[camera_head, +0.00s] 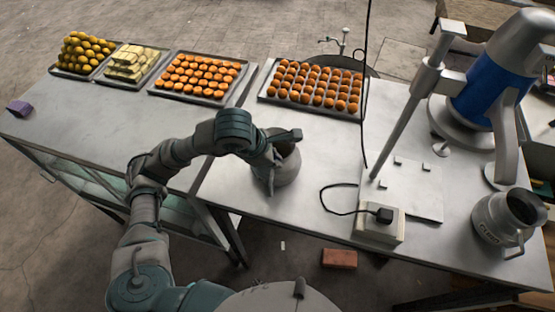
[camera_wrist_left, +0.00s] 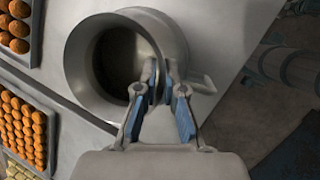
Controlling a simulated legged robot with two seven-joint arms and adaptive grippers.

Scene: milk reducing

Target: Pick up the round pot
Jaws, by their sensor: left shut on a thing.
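The round pot (camera_head: 284,167) is a grey metal vessel with a wide open mouth. It stands upright near the front edge of the table, in the middle of the head view. A small handle sticks out on the pot's right there. My right gripper is not in view.
Trays of orange round food (camera_head: 314,87) and (camera_head: 197,78) stand along the table's back. A second metal jug (camera_head: 492,222) stands at the right. A white power box (camera_head: 379,224) with a black cable and a blue machine (camera_head: 490,88) are right of the pot.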

